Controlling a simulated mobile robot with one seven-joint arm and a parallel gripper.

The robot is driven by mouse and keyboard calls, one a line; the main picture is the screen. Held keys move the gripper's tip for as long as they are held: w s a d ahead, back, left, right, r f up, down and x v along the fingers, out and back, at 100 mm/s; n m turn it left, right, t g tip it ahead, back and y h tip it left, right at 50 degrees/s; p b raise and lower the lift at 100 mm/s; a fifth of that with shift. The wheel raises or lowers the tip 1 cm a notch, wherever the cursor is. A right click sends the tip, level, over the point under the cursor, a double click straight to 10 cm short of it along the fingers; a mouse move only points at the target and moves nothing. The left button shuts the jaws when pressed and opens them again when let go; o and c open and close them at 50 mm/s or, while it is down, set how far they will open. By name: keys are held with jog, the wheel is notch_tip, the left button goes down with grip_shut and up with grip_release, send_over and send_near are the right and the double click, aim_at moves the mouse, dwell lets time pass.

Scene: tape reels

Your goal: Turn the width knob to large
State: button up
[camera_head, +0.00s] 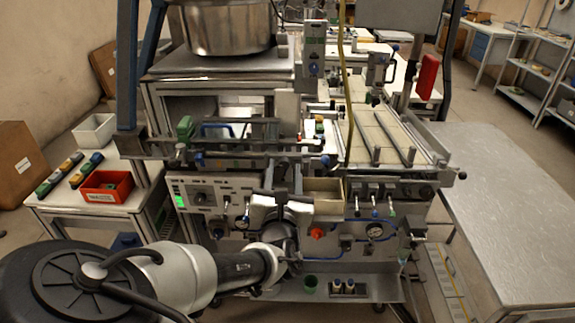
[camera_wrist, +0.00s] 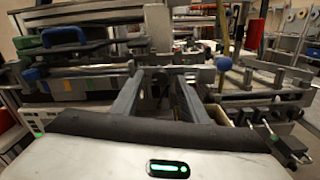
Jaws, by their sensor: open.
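A control panel (camera_head: 222,193) with small labels too small to read is on the machine's front, at the left in the head view. A dark round knob (camera_head: 200,198) sits on it beside a green-lit display (camera_head: 181,201). I cannot read which knob is the width knob or its setting. My gripper (camera_head: 283,171) is in front of the machine, to the right of the panel and apart from the knob. Its two fingers are spread with nothing between them, as the wrist view (camera_wrist: 160,76) also shows.
An orange-red knob (camera_head: 317,232), gauges and several levers (camera_head: 374,207) line the machine's front to the right. An open box (camera_head: 324,196) is just right of my gripper. A red bin (camera_head: 106,186) stands on the left table. A bare metal table (camera_head: 500,200) is at right.

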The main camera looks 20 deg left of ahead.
jog(key=shift+c, duration=0.4)
grip_shut()
